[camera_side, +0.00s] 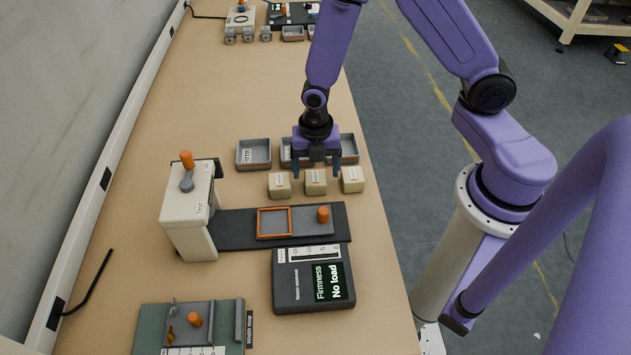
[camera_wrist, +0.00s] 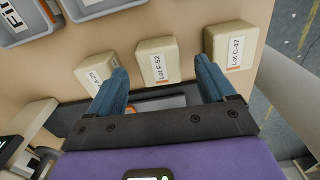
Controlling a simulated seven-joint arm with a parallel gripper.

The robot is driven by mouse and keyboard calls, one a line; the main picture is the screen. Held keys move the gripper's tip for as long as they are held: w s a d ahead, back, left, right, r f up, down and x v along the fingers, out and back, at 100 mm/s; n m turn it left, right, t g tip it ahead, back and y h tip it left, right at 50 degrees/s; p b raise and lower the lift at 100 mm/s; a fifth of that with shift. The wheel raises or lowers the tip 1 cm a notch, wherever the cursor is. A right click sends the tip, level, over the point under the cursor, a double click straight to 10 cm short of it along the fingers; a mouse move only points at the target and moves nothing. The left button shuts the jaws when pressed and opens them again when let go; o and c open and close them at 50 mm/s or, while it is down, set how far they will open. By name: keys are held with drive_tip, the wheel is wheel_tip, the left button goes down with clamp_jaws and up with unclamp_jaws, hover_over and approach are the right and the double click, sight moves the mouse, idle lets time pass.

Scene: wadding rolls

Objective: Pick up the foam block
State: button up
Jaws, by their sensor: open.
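Three cream foam blocks stand in a row on the bench: the left block (camera_side: 279,185), the middle block (camera_side: 316,182) and the right block (camera_side: 352,179). In the wrist view their labels show; the middle block (camera_wrist: 157,62) reads "Lot F-52", the right block (camera_wrist: 229,47) "Lot C-47", and the left block (camera_wrist: 98,72) is partly covered by a finger. My gripper (camera_side: 317,174) is open and empty, above and just behind the row in the side view. In the wrist view the middle block lies between the lines of the two blue fingers (camera_wrist: 166,82).
Grey trays (camera_side: 254,154) stand behind the blocks, partly hidden by my gripper. In front are a dark plate with an orange frame (camera_side: 274,222), a cream test stand (camera_side: 190,215) and a display reading "No load" (camera_side: 313,280). A green width fixture (camera_side: 190,325) is nearest.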

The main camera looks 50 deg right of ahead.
sight(316, 177)
drive_tip(key=shift+s+a+f, duration=0.1)
drive_tip(key=shift+a+f, duration=0.05)
drive_tip(key=shift+f, duration=1.45)
drive_tip(key=c, duration=1)
drive_tip(key=shift+r, duration=0.15)
